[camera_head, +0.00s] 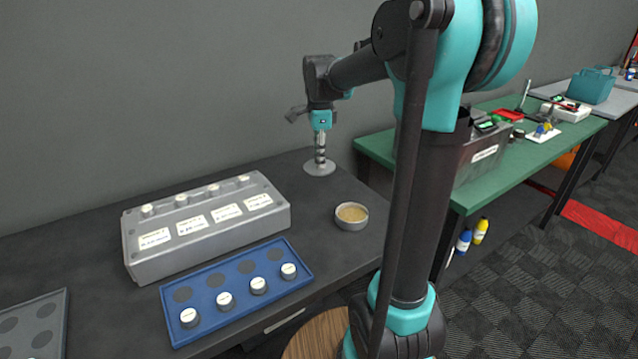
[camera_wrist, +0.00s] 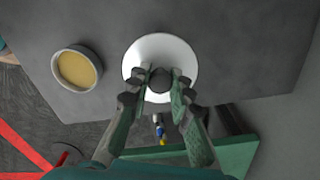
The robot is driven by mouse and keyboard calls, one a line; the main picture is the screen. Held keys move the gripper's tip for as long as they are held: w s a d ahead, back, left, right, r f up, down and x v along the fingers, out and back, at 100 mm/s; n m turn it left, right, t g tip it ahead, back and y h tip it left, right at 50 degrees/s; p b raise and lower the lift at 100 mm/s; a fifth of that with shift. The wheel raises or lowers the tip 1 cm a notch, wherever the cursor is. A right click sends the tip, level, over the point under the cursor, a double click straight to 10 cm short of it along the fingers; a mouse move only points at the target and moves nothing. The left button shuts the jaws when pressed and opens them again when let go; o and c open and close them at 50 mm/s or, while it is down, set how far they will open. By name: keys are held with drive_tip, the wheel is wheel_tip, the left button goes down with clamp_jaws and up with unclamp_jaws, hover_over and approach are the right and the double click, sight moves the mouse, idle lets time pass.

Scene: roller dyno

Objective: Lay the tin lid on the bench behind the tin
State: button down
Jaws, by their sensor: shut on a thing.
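The tin (camera_head: 351,215) stands open on the dark bench, with tan contents showing; it also shows at the left in the wrist view (camera_wrist: 77,69). The tin lid (camera_head: 320,167) is a pale round disc with a dark knob, beyond the tin and to its left in the head view. In the wrist view the lid (camera_wrist: 160,50) is in the middle, to the right of the tin and apart from it. My gripper (camera_wrist: 160,84) is shut on the lid's knob from above. The lid looks level and at or very near the bench top; exact contact is unclear.
A grey block with labels and several knobs (camera_head: 205,225) stands left on the bench (camera_head: 95,232). A blue tray (camera_head: 240,290) with several white-topped pieces lies before it. A green table (camera_head: 545,150) stands right, with a grey bin (camera_head: 480,160). A wall runs behind the bench.

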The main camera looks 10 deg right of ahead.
sight(319, 192)
wheel_tip(319, 192, down, 9)
drive_tip(key=shift+r, duration=0.15)
idle(0.4)
drive_tip(key=c, duration=1.4)
unclamp_jaws()
drive_tip(key=shift+o, duration=0.2)
wheel_tip(319, 192, up, 12)
drive_tip(key=shift+r, duration=0.1)
drive_tip(key=shift+s, duration=0.1)
